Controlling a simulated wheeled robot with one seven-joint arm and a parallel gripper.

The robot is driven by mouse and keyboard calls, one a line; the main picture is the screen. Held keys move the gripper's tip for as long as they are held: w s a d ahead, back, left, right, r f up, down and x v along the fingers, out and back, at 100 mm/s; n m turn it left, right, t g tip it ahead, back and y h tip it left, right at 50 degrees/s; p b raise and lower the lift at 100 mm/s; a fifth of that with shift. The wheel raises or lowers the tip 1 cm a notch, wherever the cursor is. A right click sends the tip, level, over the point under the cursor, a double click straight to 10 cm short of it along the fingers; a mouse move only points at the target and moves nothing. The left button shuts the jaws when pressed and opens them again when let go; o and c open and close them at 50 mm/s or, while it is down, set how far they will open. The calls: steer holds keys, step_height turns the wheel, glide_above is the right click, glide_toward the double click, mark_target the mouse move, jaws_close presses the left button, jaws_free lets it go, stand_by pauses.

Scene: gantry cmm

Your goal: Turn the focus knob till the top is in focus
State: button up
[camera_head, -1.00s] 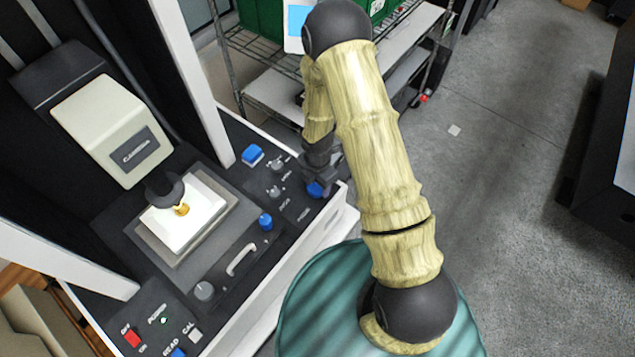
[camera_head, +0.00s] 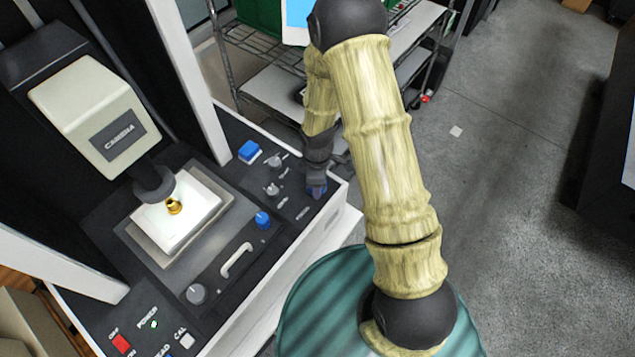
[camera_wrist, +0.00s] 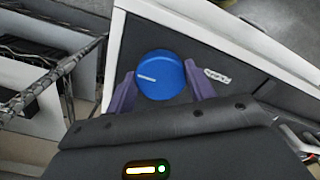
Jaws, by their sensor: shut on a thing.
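My gripper (camera_wrist: 159,74) is shut on a blue round knob (camera_wrist: 160,82) at the panel's corner. Its two purple fingers press on opposite sides, and a white pointer line crosses the knob. The label beside it is too blurred to read. In the head view my gripper (camera_head: 317,186) is over this knob and hides most of it. A small brass part (camera_head: 174,207) stands on the lit white stage (camera_head: 203,201). The camera unit's dark lens (camera_head: 152,184) is above and beside it. A pale blue screen (camera_head: 297,22) shows only partly, behind my arm; no focus picture is readable.
The panel also has a blue knob (camera_head: 262,220), a blue button (camera_head: 249,151), small grey knobs (camera_head: 271,189), a handle (camera_head: 237,260) and a red switch (camera_head: 121,344). A white upright (camera_head: 187,75) rises at the left. A wire rack (camera_head: 265,85) stands behind. The floor right is open.

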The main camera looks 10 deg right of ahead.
steer(key=m+b, duration=0.1)
steer(key=m, duration=0.3)
steer(key=shift+m+b, duration=0.3)
steer(key=shift+b, duration=0.1)
steer(key=m+b, duration=0.1)
steer(key=m, duration=0.4)
steer(key=shift+a+b, duration=0.1)
steer(key=shift+b, duration=0.2)
steer(key=m, duration=0.5)
steer(key=shift+b, duration=0.35)
steer(key=m, duration=0.5)
steer(key=shift+a, duration=0.1)
steer(key=o, duration=1)
steer(key=shift+c, duration=0.2)
steer(key=shift+r, duration=0.15)
